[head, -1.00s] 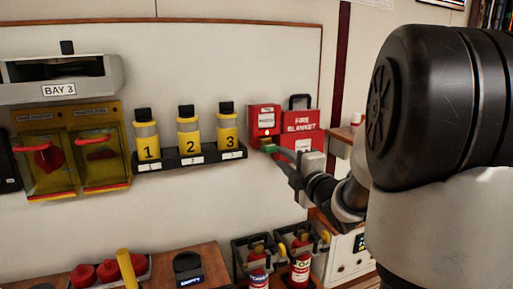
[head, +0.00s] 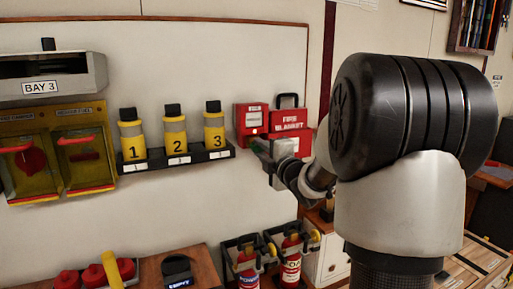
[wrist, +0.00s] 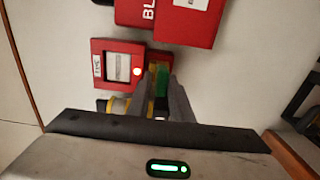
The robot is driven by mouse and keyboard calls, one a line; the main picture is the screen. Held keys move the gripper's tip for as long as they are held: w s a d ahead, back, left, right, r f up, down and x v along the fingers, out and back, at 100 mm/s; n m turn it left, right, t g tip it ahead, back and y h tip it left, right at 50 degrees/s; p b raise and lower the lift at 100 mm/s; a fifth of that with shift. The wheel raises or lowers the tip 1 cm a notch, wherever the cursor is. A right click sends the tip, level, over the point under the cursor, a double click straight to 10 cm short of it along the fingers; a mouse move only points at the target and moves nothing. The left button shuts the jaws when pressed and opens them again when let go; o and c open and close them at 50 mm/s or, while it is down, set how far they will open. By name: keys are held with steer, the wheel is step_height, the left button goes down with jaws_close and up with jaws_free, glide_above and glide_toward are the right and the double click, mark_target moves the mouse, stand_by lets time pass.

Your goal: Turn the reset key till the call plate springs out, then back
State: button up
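The red call point (head: 251,113) hangs on the white wall panel. Its pale call plate (wrist: 117,67) shows in the wrist view, which is turned sideways; I cannot tell whether the plate is sprung out. A small light glows near the box's lower edge. The green reset key (wrist: 161,82) is at the underside of the box, between the fingertips of my gripper (wrist: 163,92). The fingers look closed on it. How far the key is seated or turned is hidden. In the head view my gripper (head: 260,146) is just below the call point.
The red fire blanket case (head: 291,122) is close on the right of the call point. A rack of numbered yellow bottles (head: 175,138) is on the left. Extinguishers (head: 291,258) stand below. Open wall lies between the rack and the extinguishers.

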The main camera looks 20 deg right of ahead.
jaws_close()
